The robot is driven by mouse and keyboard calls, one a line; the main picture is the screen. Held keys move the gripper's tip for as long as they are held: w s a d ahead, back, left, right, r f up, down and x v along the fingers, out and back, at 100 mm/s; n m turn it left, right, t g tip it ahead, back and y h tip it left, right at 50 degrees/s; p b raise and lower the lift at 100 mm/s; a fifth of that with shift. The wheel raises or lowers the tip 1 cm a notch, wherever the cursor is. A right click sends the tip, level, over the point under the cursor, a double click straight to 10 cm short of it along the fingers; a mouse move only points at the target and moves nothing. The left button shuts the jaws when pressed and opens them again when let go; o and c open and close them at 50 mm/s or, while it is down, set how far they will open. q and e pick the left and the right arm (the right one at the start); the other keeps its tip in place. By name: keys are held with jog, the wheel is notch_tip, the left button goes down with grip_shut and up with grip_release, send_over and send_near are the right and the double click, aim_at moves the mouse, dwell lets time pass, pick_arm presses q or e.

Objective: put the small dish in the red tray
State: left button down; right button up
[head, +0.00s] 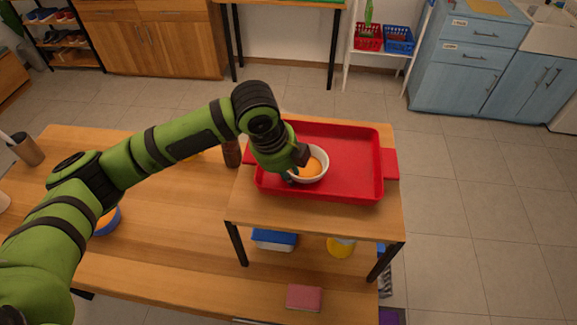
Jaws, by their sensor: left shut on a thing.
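The small dish (322,174) is a white bowl with orange content. It shows over the left part of the red tray (358,172), inside the tray's outline. I cannot tell whether it touches the tray floor. My left gripper (291,175) is shut on the dish at its left rim; my arm and wrist hide part of the gripper and the tray's left side. The red tray lies on a raised wooden shelf (270,213). My right gripper is not in view.
A dark brown bottle (232,152) stands left of the tray. A blue bowl with orange content (108,221) is on the lower table (165,240), partly behind my arm. The tray's right half is clear.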

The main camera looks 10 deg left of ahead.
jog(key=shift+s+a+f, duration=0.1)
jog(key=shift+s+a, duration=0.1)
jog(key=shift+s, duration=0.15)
pick_arm(q)
jog(key=c, duration=1.2)
grip_release()
jog(key=shift+f, duration=0.1)
jog(key=shift+r, duration=0.5)
jog(key=b+v, duration=0.2)
jog(key=v, duration=0.9)
jog(key=shift+b, duration=0.4)
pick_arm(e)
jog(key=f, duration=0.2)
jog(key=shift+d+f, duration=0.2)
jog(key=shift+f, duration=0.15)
pick_arm(q)
jog(key=shift+s+r, duration=0.1)
jog(key=shift+r, duration=0.05)
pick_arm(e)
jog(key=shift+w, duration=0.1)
